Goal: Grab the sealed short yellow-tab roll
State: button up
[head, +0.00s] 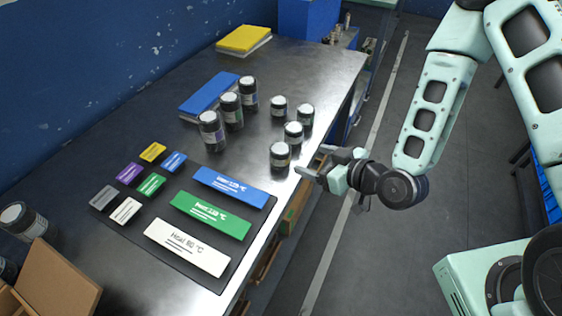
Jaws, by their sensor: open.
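Several short dark rolls with white tops stand upright on the metal table: one nearest my gripper (280,156), one behind it (293,135), one at the right (305,116) and one at the back (279,107). The nearest has a pale yellowish band low on its side, but I cannot tell its tab colour or seal for sure. Tall rolls stand to their left: a front one (211,132), a middle one (231,111) and a back one (249,93). My gripper (309,161) is open and empty at the table's right edge, just right of the nearest short roll, apart from it.
A dark mat (241,252) holds small coloured tags and blue, green and white heat plates. A blue pad (209,92) and a yellow pad (243,39) lie farther back. A cardboard box (62,280) and another roll (22,221) are at lower left.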

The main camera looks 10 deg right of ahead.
aim_at(276, 150)
jog(key=b+x, duration=0.5)
jog(key=x, duration=0.3)
jog(key=shift+a+b, duration=0.1)
jog(key=shift+b, duration=0.3)
jog(key=shift+f+p+x, duration=0.1)
jog(key=shift+p+x, duration=0.2)
jog(key=shift+x, duration=1.3)
jog(key=shift+f+p+x, duration=0.15)
jog(key=shift+p+x, duration=0.15)
jog(key=shift+x, duration=1.3)
jog(key=shift+s+a, duration=0.1)
jog(key=shift+s, duration=0.1)
jog(key=c, duration=1.1)
